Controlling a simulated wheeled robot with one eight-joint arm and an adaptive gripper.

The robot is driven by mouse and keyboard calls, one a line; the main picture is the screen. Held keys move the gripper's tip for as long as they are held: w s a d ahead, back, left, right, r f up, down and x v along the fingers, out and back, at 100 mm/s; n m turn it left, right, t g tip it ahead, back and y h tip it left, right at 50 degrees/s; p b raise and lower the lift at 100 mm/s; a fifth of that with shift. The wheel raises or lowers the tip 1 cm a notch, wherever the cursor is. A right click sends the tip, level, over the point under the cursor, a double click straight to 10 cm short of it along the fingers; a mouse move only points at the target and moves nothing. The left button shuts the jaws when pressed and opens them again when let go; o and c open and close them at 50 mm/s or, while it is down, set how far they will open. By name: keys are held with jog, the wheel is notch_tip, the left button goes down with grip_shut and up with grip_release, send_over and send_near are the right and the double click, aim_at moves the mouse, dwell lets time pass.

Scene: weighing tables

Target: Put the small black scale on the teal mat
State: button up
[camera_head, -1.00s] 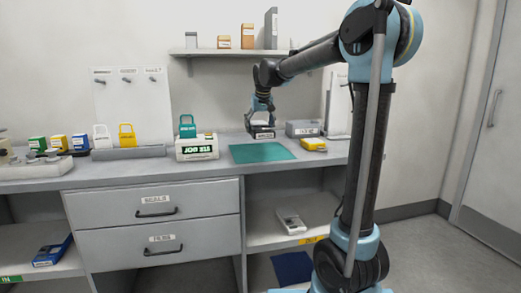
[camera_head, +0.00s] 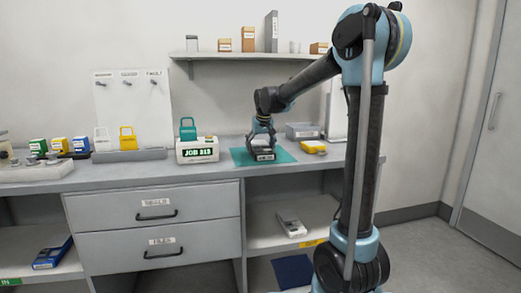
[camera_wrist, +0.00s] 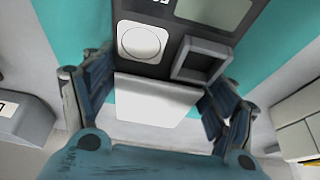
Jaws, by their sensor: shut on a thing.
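The small black scale (camera_head: 264,154) is in my gripper (camera_head: 263,138), over the middle of the teal mat (camera_head: 283,158) on the counter. It looks level and very low; I cannot tell whether it touches the mat. In the wrist view the scale (camera_wrist: 169,71) shows a dark body with a round pale pan, a square recess, a display and a pale plate. The fingers of my gripper (camera_wrist: 158,98) stand at its two sides. Teal mat (camera_wrist: 268,45) shows on both sides of the scale. The scale's underside is hidden.
A yellow device (camera_head: 313,147) lies just right of the mat, with a grey box (camera_head: 302,130) behind it. A white box marked JOB 313 (camera_head: 197,150) stands left of the mat. A wall shelf (camera_head: 245,54) with boxes is above.

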aim_at(263, 150)
jog(key=o, duration=1.3)
jog(key=v, duration=1.2)
jog(key=shift+s+d, duration=0.1)
jog(key=shift+d, duration=0.05)
jog(key=s+d+f+m, duration=0.1)
jog(key=s+d+f, duration=0.5)
jog(key=s, duration=0.3)
jog(key=s+d+f+g+h, duration=0.1)
jog(key=s+d+f, duration=0.5)
jog(key=s+d, duration=0.15)
jog(key=s+d+f+m, duration=0.1)
jog(key=s+d+f, duration=0.45)
jog(key=s, duration=0.35)
jog(key=shift+m+g, duration=0.5)
jog(key=s+d+f, duration=0.1)
jog(key=s+f, duration=0.2)
jog(key=s+d+f, duration=0.1)
jog(key=s+f, duration=0.3)
jog(key=s+d+f, duration=0.1)
jog(key=s+f, duration=0.2)
jog(key=f, duration=0.1)
jog(key=shift+s+d, duration=0.4)
